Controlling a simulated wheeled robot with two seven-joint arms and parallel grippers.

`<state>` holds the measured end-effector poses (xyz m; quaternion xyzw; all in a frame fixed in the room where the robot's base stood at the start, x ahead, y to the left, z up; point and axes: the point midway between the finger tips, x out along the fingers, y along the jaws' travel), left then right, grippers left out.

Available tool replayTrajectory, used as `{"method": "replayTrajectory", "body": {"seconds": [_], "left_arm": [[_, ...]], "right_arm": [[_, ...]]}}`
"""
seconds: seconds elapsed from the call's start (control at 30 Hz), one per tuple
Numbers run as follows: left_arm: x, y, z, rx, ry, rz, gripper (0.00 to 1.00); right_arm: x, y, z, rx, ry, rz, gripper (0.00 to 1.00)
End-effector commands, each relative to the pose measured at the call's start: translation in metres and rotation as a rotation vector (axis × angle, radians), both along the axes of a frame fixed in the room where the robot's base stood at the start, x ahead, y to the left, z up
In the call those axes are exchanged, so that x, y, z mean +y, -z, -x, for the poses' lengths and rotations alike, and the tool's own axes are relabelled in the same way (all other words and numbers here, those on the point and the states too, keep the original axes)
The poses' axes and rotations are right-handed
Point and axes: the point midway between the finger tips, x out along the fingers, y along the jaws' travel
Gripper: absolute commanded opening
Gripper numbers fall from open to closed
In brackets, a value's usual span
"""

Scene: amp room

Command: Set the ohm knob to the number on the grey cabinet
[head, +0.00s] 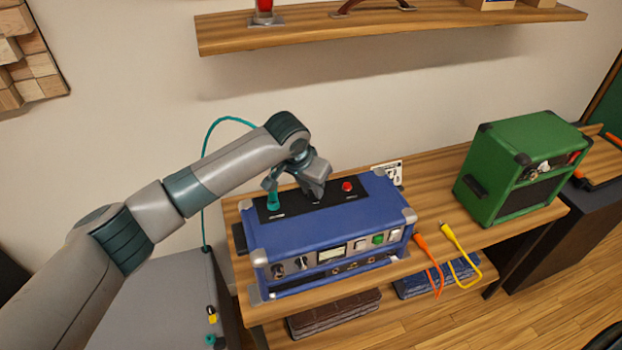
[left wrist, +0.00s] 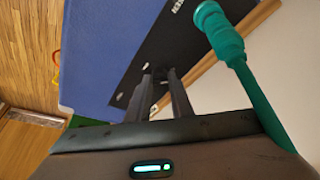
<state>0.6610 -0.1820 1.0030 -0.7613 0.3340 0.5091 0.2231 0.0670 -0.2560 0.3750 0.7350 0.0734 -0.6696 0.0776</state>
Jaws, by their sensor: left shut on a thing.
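A blue amp (head: 325,232) stands on the wooden bench, with a black panel (head: 335,201) on its top. My left gripper (head: 316,196) points down at the middle of this panel. In the left wrist view its fingers (left wrist: 163,80) are shut on a small dark knob at the panel, seemingly the ohm knob. The knob is mostly hidden by the fingers, and its pointer and scale cannot be read. The grey cabinet (head: 160,300) stands at the lower left, partly behind my left arm; no number on it is readable. My right gripper is not in view.
A teal plug (head: 272,197) with its cable stands in the panel left of my gripper; it also shows close by in the left wrist view (left wrist: 222,36). A red button (head: 347,186) is to the right. A green amp (head: 522,165) stands farther right, beyond orange and yellow cables.

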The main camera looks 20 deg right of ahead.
Motion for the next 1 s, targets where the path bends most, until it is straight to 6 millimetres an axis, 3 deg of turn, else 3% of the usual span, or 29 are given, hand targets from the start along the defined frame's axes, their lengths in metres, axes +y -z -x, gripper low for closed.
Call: {"method": "replayTrajectory", "body": {"seconds": [0.23,0.8,0.83,0.9,1.0], "left_arm": [[-0.001,-0.003,0.001,0.000,-0.131,0.001,0.00],[-0.001,-0.001,0.000,-0.002,-0.180,0.001,0.00],[-0.001,-0.001,0.000,-0.002,-0.180,0.001,0.22],[-0.001,-0.001,0.000,-0.002,-0.180,0.001,0.39],[-0.001,-0.001,0.000,-0.001,-0.179,0.000,0.39]], "right_arm": [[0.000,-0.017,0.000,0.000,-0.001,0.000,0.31],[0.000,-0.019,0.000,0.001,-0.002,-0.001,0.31],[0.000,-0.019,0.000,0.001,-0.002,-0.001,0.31],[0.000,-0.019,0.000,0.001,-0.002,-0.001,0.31],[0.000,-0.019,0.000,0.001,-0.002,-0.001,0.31]]}}
